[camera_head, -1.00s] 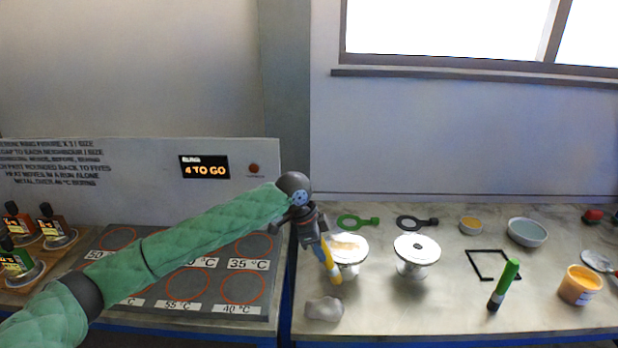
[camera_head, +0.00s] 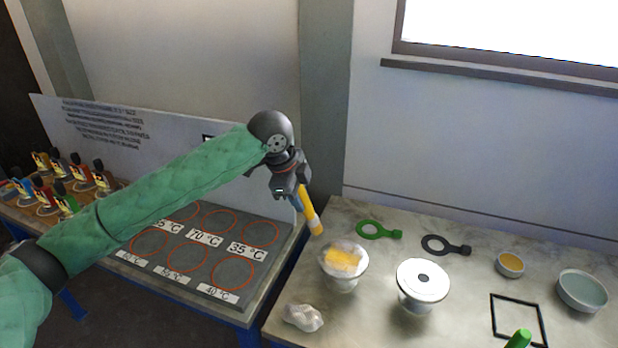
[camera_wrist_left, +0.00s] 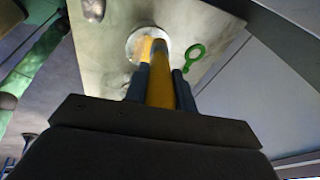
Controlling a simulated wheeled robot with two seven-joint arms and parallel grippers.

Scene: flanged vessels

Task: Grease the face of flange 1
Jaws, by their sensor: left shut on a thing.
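In the left wrist view the yellow handle (camera_wrist_left: 160,88) runs between the two fingers. The brush tip is above and just left of the nearer-left flanged vessel (camera_head: 340,284) and looks apart from it. That vessel's round face bears a yellow-orange grease patch (camera_head: 342,259). I cannot read which is flange 1. My right gripper is not in view.
A crumpled grey-white rag (camera_head: 303,318) lies in front. Green (camera_head: 379,230) and black (camera_head: 446,246) ring tools lie behind. An orange-filled bowl (camera_head: 510,264), a blue-grey bowl (camera_head: 582,291), a black frame (camera_head: 518,319) and a green-topped marker (camera_head: 519,339) are right. A marked heating plate (camera_head: 205,250) is left.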

